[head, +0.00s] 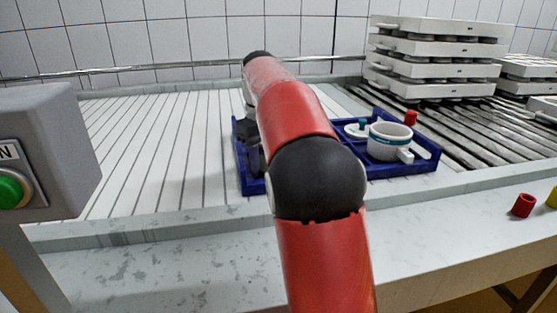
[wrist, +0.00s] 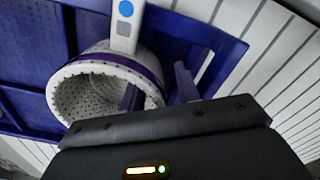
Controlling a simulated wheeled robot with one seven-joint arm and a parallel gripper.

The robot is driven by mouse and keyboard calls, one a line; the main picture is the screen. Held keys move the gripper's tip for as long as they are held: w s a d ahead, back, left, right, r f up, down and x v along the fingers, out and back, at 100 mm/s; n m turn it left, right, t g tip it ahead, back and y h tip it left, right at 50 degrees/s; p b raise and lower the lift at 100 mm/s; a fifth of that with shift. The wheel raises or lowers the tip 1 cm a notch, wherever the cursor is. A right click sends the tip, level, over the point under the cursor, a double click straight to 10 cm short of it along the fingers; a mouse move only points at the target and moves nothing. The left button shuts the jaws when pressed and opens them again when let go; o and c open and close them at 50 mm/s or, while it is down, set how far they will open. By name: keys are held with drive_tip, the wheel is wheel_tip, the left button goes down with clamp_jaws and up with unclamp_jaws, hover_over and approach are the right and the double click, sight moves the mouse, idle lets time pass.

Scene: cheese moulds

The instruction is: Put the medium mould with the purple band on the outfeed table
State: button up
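The mould with the purple band (wrist: 128,63) is white, round and perforated inside. In the wrist view it stands in the blue crate (wrist: 25,45), with a white tab (wrist: 124,30) bearing a blue dot and a grey square. My gripper (wrist: 160,90) is open, with one finger inside the mould's mouth and the other outside its wall. A gap seems to show between wall and outer finger. In the head view my arm hides this mould and most of my gripper. A teal-banded mould (head: 388,142) sits in the crate's right part.
The blue crate (head: 400,170) rests on a slatted white surface (head: 140,150). Rollers (head: 465,135) and stacked white blocks (head: 435,70) are at right. A red piece (head: 523,205) lies near the front ledge. A grey button box (head: 50,150) stands at left. Slats left of the crate are clear.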

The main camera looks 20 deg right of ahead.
clamp_jaws()
drive_tip(key=shift+r, duration=0.15)
